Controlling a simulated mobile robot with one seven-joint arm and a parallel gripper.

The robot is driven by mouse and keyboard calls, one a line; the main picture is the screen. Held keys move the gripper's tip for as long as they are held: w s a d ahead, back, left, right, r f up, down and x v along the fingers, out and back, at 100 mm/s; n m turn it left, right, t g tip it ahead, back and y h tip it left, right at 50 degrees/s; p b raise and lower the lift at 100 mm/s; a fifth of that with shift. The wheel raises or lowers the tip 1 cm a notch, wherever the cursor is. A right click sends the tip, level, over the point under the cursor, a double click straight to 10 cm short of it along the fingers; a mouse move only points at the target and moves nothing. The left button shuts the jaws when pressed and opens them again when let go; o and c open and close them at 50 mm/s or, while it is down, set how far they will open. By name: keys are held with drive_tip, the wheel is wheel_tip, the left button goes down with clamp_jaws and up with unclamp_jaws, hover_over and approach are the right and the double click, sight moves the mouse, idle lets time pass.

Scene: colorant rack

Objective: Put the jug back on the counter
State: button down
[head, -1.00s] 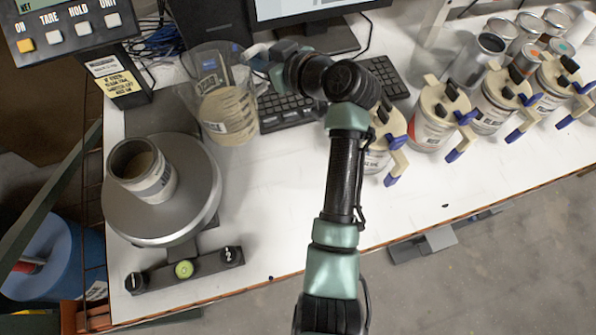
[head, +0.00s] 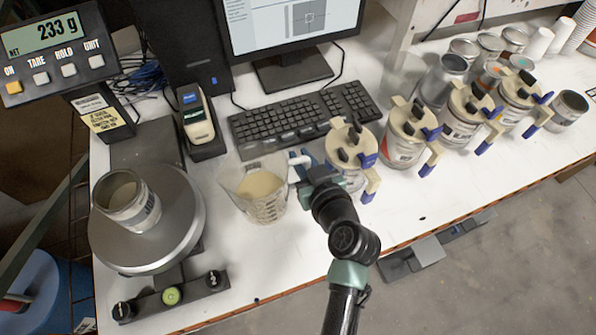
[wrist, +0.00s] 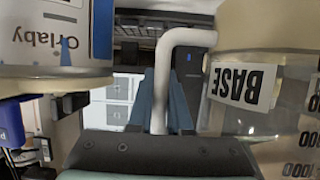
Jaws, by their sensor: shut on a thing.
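The jug (head: 258,192) is clear plastic with cream liquid inside. It is nearly upright over the white counter (head: 285,262), between the scale and the clamped cans; I cannot tell whether its base touches the counter. My gripper (head: 304,172) comes in from the right and is shut on the jug's white handle. In the wrist view the handle (wrist: 160,82) runs between the blue fingers (wrist: 165,105), and the jug body (wrist: 265,95) with its BASE label is at the right.
A can (head: 128,200) stands on the round scale (head: 185,225) at the left; the display (head: 45,35) reads 233 g. Clamped cans (head: 405,140) line the right. A keyboard (head: 285,120) and a label-printer-like device (head: 200,125) lie behind. The counter front is clear.

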drive_tip(key=shift+f, duration=2.1)
drive_tip(key=shift+f, duration=0.15)
drive_tip(key=c, duration=0.8)
unclamp_jaws()
drive_tip(key=shift+c, duration=0.2)
drive_tip(key=shift+s+d, duration=0.1)
drive_tip(key=shift+s, duration=0.15)
drive_tip(key=b+v, duration=0.2)
drive_tip(key=v, duration=0.9)
drive_tip(key=shift+s+r, duration=0.2)
drive_tip(key=shift+r, duration=0.15)
